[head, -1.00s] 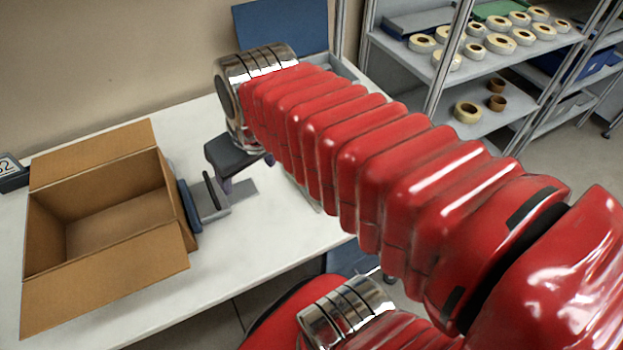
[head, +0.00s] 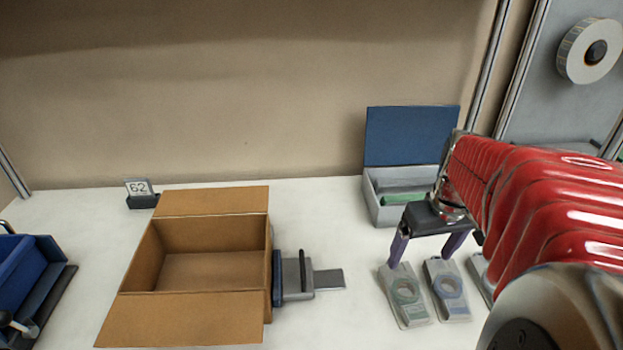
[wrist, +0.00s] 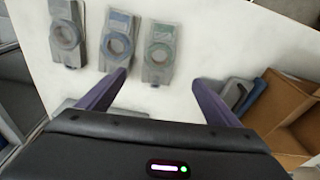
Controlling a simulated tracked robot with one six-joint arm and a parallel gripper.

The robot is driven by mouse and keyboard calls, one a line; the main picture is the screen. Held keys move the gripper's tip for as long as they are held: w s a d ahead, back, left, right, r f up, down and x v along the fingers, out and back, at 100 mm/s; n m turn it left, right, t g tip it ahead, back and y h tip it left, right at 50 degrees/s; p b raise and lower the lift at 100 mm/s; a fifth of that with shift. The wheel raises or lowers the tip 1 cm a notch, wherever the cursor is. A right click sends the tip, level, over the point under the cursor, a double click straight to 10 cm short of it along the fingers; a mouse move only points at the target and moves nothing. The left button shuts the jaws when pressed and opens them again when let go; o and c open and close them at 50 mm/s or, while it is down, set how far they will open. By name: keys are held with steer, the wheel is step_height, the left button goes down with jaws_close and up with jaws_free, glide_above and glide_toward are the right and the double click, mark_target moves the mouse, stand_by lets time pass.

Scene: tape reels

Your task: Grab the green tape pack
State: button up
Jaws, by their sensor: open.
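The green tape pack (head: 405,294) is a grey holder with a pale green ring, lying flat on the white table at the right. In the wrist view the green tape pack (wrist: 160,52) is farthest right of three packs, ahead of the gap between my fingers. My gripper (head: 422,261) is open and empty, its purple fingers pointing down near the packs. In the wrist view my gripper (wrist: 160,79) shows both fingers apart, with nothing between them. Whether a finger touches a pack I cannot tell.
A blue-ringed pack (head: 447,289) lies close to the right of the green one. A third pack (wrist: 67,34) is mostly hidden by my arm in the head view. An open cardboard box (head: 205,270) stands left, with a grey device beside it. A blue-lidded case (head: 390,207) stands behind.

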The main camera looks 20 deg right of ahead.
steer(key=shift+f, duration=0.1)
glide_above(405, 286)
steer(key=s, duration=0.1)
steer(key=f, duration=0.8)
steer(key=shift+s+a+f, duration=0.1)
steer(key=shift+a, duration=0.2)
steer(key=shift+f, duration=0.1)
steer(key=shift+w+d+f, duration=0.1)
steer(key=shift+w+f, duration=0.05)
steer(key=shift+f, duration=0.7)
steer(key=shift+w+d+f, duration=0.1)
steer(key=shift+w+f, duration=0.1)
steer(key=shift+f, duration=0.65)
steer(key=shift+w+d+f, duration=0.1)
steer(key=shift+w+f, duration=0.05)
steer(key=shift+f, duration=0.7)
steer(key=shift+c, duration=0.5)
steer(key=c, duration=1.2)
steer(key=shift+o, duration=0.2)
steer(key=shift+r, duration=0.1)
step_height(405, 286, up, 10)
